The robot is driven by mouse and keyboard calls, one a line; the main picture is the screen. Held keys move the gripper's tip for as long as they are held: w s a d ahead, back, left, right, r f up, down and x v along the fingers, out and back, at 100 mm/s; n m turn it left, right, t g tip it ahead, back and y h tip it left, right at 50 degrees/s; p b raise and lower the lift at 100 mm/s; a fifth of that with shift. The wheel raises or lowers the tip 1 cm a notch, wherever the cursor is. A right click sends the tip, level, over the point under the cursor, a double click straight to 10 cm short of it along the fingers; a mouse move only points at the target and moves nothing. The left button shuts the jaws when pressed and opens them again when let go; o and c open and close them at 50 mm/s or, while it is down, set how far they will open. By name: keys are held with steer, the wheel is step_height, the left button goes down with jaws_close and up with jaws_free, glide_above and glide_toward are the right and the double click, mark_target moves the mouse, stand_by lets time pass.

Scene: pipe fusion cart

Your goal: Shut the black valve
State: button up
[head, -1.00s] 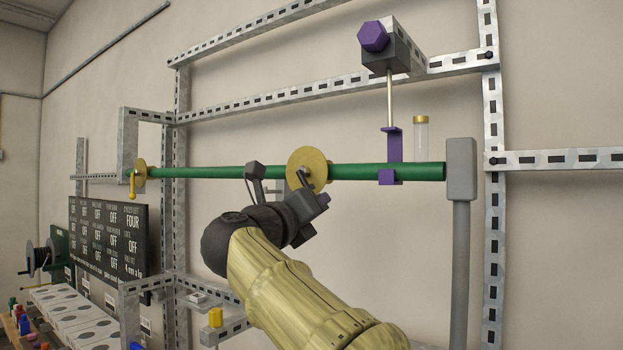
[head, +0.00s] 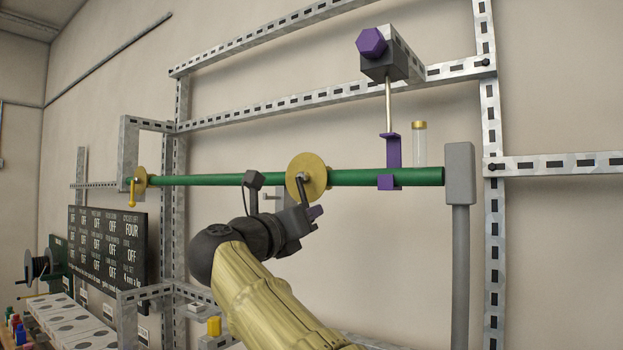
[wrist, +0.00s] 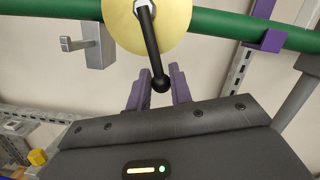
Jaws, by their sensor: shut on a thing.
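The black valve is a black lever (wrist: 151,45) with a ball end, mounted on a yellow disc (head: 307,175) on the green pipe (head: 220,180). In the wrist view the lever runs down from the disc's hub, tilted slightly to the right. My gripper (wrist: 160,76) has purple fingers on both sides of the ball end and is shut on it. In the head view my gripper (head: 310,212) is just below the disc, and the lever's lower end is partly hidden by it.
A yellow-handled valve (head: 138,183) sits at the pipe's left end. A purple clamp (head: 391,152) holds the pipe on the right, beside a grey post (head: 460,175). A grey bracket (wrist: 95,45) is left of the disc. A dark status board (head: 105,245) stands at left.

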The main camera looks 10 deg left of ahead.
steer(key=shift+w+a+f+m, duration=0.15)
steer(key=shift+a+m, duration=0.25)
steer(key=shift+m, duration=0.4)
steer(key=shift+a, duration=0.1)
steer(key=shift+w+a+m+h+p, duration=0.2)
steer(key=shift+a+m+h, duration=0.1)
steer(key=shift+m, duration=0.35)
steer(key=shift+w+a+m+h+p, duration=0.1)
steer(key=shift+a+m+h+p, duration=0.15)
steer(key=shift+m, duration=0.4)
steer(key=o, duration=1.9)
steer(key=r+v, duration=0.1)
steer(key=v, duration=0.3)
steer(key=r+b+v, duration=0.1)
steer(key=v, duration=0.4)
steer(key=r+b+v, duration=0.1)
steer(key=v, duration=0.3)
steer(key=shift+v, duration=0.75)
